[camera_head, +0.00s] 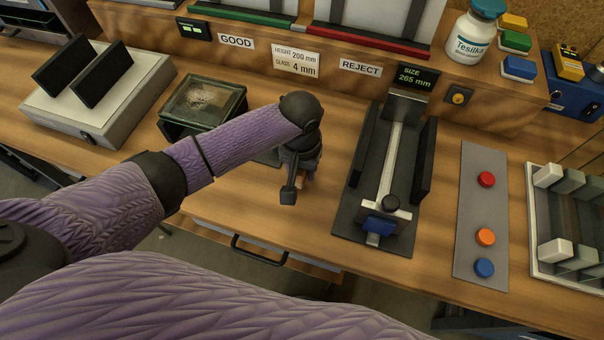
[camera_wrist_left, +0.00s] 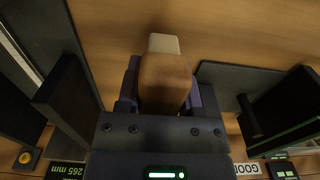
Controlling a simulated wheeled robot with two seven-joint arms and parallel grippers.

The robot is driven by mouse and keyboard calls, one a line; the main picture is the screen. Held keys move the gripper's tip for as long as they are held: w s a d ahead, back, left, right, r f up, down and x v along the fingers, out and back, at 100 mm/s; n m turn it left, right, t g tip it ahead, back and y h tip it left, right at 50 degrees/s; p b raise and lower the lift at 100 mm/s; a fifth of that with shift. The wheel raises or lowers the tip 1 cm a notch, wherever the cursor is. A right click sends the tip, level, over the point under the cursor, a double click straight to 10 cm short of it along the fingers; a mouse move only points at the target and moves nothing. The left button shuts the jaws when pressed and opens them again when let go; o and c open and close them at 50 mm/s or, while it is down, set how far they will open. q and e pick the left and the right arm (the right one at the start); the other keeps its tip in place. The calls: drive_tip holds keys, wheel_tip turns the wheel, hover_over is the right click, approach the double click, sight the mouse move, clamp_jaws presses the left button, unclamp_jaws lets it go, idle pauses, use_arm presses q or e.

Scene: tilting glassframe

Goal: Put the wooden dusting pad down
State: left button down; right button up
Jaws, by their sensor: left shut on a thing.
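My left gripper (camera_head: 292,190) points down over the bench between the glass-lidded box and the measuring fixture. In the left wrist view my left gripper (camera_wrist_left: 164,98) is shut on the wooden dusting pad (camera_wrist_left: 165,80), a brown wooden block with a pale end. In the head view the pad is mostly hidden by the gripper; only a small bit of wood shows below it. I cannot tell whether the pad touches the bench top. My right gripper is in neither view.
A dark mat (camera_wrist_left: 228,82) lies beside the pad, partly behind my arm in the head view. The measuring fixture (camera_head: 352,222) is to the right, then a button panel (camera_head: 484,205) and a slotted rack (camera_head: 533,215). The glass-lidded box (camera_head: 205,102) stands left. Bare bench (camera_head: 250,205) lies in front.

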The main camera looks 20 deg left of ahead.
use_arm(q)
wheel_tip(320, 180, down, 3)
drive_tip(key=shift+r+b, duration=0.1)
drive_tip(key=shift+b, duration=0.35)
drive_tip(key=shift+r, duration=0.1)
drive_tip(key=shift+c, duration=1.2)
unclamp_jaws()
wheel_tip(320, 180, up, 12)
drive_tip(key=p, duration=0.4)
drive_tip(key=shift+p, duration=0.4)
